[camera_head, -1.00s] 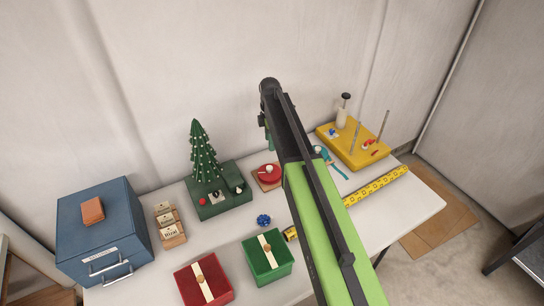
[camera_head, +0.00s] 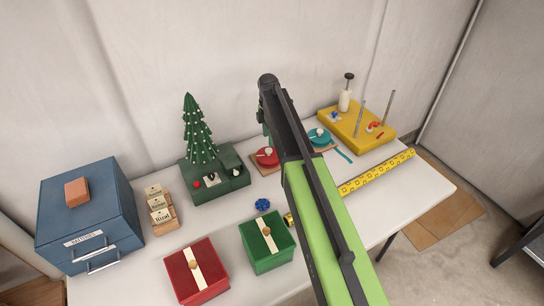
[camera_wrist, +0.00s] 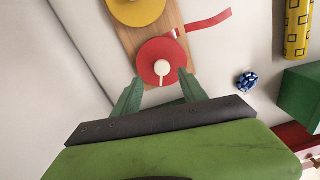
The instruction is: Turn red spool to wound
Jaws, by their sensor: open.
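The red spool (camera_head: 267,157) is a flat red disc with a pale knob, on a wooden board at the back of the table. In the wrist view the red spool (camera_wrist: 153,53) has a red ribbon (camera_wrist: 205,23) running off to the upper right. My gripper (camera_wrist: 160,90) is open, its two green fingers spread just below the red spool's pale knob (camera_wrist: 162,68) in that picture. I cannot tell whether they touch the spool. In the head view my arm hides most of the gripper.
A yellow spool (camera_wrist: 138,8) shares the board. A teal spool (camera_head: 319,137) sits right of my arm. A Christmas tree (camera_head: 199,130) on a green base stands left of the red spool. A blue bow (camera_head: 263,205), gift boxes and a yellow patterned roll (camera_head: 378,172) lie nearby.

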